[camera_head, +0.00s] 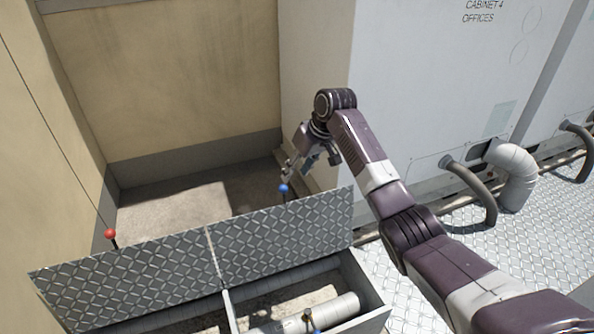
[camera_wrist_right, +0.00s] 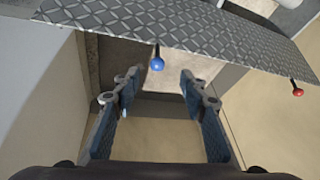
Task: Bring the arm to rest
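My right arm comes in from the lower right in the head view. Its gripper (camera_head: 308,158) hangs beyond the raised diamond-plate lid, close to the blue ball knob (camera_head: 284,188). In the right wrist view the gripper (camera_wrist_right: 157,82) is open, its two fingers wide apart with nothing between them. There the blue knob (camera_wrist_right: 157,64) on its dark stem stands past the fingertips, apart from them. My left gripper is in neither view.
The lid (camera_head: 283,240) stands raised over an open box (camera_head: 372,290) with a pale pipe (camera_head: 335,308) inside. A red knob (camera_head: 110,234) is at the lid's left. A white cabinet (camera_head: 430,80) stands close behind the arm, with hoses (camera_head: 480,190) on its right. A beige wall (camera_head: 190,80) closes the back.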

